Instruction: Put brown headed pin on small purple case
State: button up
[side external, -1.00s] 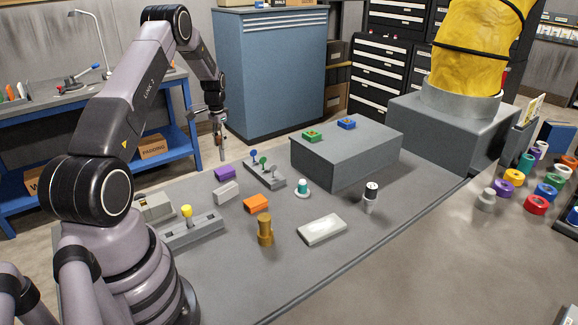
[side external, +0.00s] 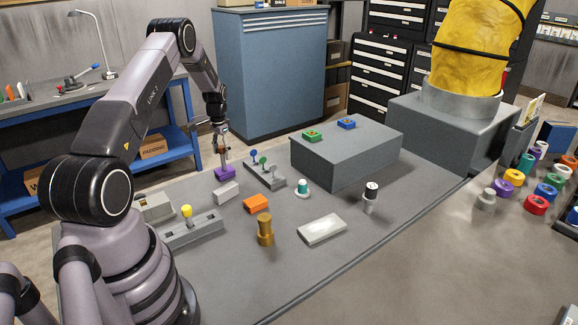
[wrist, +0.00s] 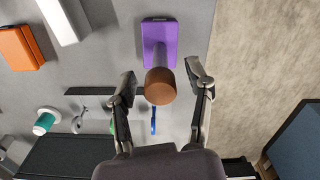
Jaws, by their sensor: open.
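The small purple case (wrist: 158,35) lies on the grey table, and it shows under my gripper in the side view (side external: 224,174). The brown headed pin (wrist: 160,86) has a round brown head seen from above in the wrist view. My gripper (wrist: 162,80) is open, with one finger on each side of the head and a visible gap to both. In the side view my gripper (side external: 223,148) is directly above the case.
A rack of blue, green and grey round-headed pins (side external: 266,172) stands right of the case. A light grey block (side external: 227,192) and an orange block (side external: 256,203) lie in front. A teal-topped piece (side external: 303,188) and a large grey box (side external: 347,158) are further right.

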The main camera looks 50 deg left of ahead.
jog(key=shift+r, duration=0.15)
notch_tip(320, 180, up, 11)
jog(key=w+d+r+t, duration=0.1)
jog(key=w+d+r, duration=0.1)
jog(key=d+r, duration=0.9)
jog(key=s+d+r+m+t+y, duration=0.15)
jog(key=s+d+r, duration=0.35)
jog(key=d+r, duration=0.75)
jog(key=s+d+f+m+t+h, duration=0.1)
jog(key=s+d+t, duration=0.2)
jog(key=s+d, duration=1.2)
jog(key=s, duration=0.3)
jog(key=shift+s+d+f, duration=0.15)
jog(key=shift+s+d, duration=0.1)
jog(key=shift+s, duration=0.15)
